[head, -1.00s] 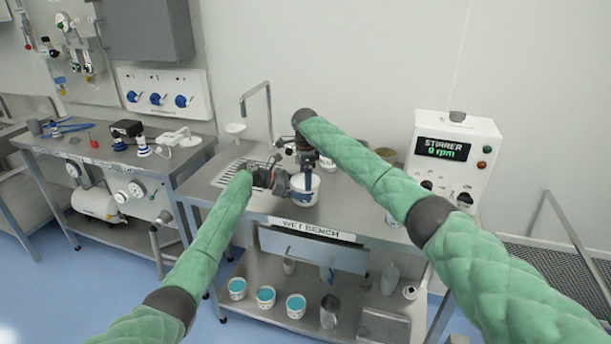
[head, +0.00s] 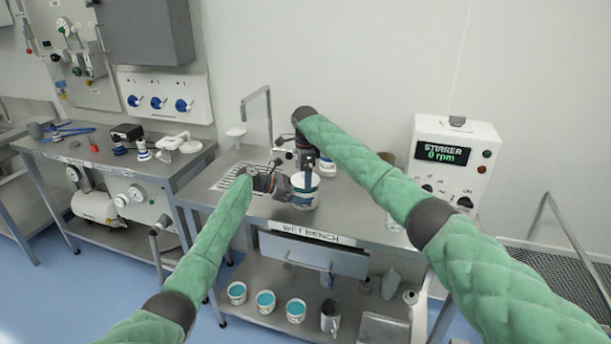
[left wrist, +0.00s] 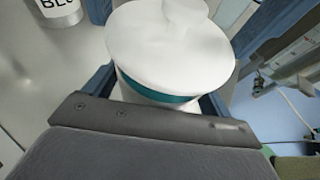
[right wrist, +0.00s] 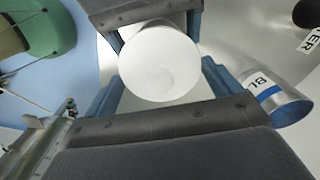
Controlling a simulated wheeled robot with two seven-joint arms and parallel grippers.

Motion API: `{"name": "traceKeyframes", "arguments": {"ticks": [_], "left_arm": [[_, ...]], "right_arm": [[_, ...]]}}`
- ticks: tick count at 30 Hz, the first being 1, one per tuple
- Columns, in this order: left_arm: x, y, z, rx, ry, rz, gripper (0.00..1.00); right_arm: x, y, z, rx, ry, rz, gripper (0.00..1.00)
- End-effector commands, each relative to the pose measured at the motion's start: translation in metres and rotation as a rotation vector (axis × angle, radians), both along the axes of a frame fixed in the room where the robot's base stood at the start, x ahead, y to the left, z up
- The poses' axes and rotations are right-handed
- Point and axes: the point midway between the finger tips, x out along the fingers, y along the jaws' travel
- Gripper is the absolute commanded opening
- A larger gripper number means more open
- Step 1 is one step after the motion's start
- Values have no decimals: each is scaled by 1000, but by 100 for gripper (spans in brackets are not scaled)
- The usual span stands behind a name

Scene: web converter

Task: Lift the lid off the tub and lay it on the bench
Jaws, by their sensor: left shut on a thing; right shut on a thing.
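The white tub (head: 304,197) stands upright on the wet bench (head: 352,215). My left gripper (head: 283,187) is shut on the tub from its left side. In the left wrist view the blue fingers flank the tub, below the white lid (left wrist: 165,55). The lid has a raised part on top, and a teal band shows under its rim. My right gripper (head: 306,162) is above the tub, pointing down. In the right wrist view its fingers are either side of a white round piece (right wrist: 158,65), apparently the lid; the exact contact is hidden. I cannot tell any gap under the lid.
A labelled can (head: 327,168) with a blue band stands close behind the tub. A tap (head: 267,115) and drain grid are at the back left, the stirrer box (head: 455,160) at the right. Bare bench lies right of the tub, partly hidden by my right arm.

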Motion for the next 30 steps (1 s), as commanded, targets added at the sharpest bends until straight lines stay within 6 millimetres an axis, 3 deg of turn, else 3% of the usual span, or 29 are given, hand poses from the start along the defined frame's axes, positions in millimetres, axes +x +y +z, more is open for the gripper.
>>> {"name": "traceKeyframes", "arguments": {"ticks": [8, 18, 26, 27, 29, 30], "left_arm": [[0, 0, 1, -1, -1, 0, 43], [0, 0, 1, -1, -1, 0, 43], [0, 0, 1, -1, -1, 0, 43], [0, 0, 1, -1, -1, 0, 89], [0, 0, 1, -1, -1, 0, 100], [0, 0, 1, -1, -1, 0, 100]], "right_arm": [[0, 0, 3, 0, -1, 0, 63], [0, 1, 37, 1, -1, 0, 63], [0, 0, 40, 0, 0, 0, 63], [0, 0, 40, 0, 0, 0, 63], [0, 0, 40, 0, 0, 0, 63], [0, 0, 40, 0, 0, 0, 63]]}}
